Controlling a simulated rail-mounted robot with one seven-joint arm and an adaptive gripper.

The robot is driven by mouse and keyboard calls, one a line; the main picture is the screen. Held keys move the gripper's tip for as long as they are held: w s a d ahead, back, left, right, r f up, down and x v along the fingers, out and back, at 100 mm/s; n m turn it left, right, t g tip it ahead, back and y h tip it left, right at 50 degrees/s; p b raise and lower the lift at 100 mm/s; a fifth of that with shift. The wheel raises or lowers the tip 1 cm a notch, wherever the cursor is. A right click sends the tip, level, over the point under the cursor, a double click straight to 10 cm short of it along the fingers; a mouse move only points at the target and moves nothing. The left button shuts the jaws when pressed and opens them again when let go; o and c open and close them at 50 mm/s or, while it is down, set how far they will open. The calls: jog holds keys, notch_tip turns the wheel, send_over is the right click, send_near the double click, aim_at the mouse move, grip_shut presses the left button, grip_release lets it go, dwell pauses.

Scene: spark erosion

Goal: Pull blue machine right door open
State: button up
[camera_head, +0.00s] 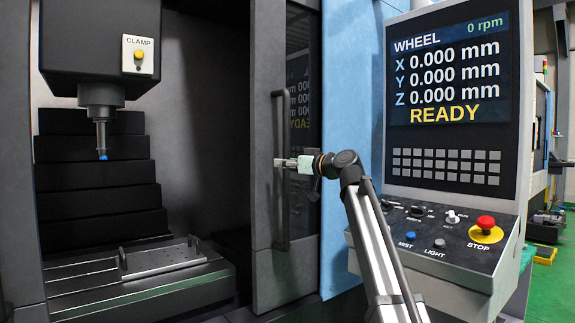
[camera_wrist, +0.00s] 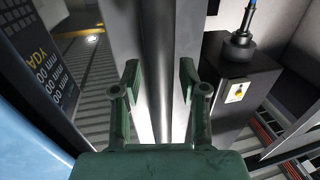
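The right door (camera_head: 270,100) of the blue machine (camera_head: 345,100) is a dark grey panel with a tall window, standing to the right of a wide opening into the dark interior. Its vertical dark bar handle (camera_head: 281,215) is on the door's front. My gripper (camera_head: 284,162) is at mid-height of the handle and covers a short part of it. In the wrist view my gripper (camera_wrist: 160,80) has its two green fingers apart, one on each side of the dark handle bar (camera_wrist: 155,50). Gaps show between the fingers and the bar; I cannot tell whether the bar lies fully between the fingertips.
The control panel (camera_head: 450,150) reads READY and has a red stop button (camera_head: 486,222); it stands right of the door, close to my arm. Inside the machine are a spindle head (camera_head: 100,40) marked CLAMP and a work table (camera_head: 150,262).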

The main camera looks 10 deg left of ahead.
jog(key=shift+s+d, duration=0.1)
jog(key=v, duration=1.1)
jog(key=shift+s+d, duration=0.2)
jog(key=shift+d, duration=0.15)
jog(key=shift+f, duration=0.1)
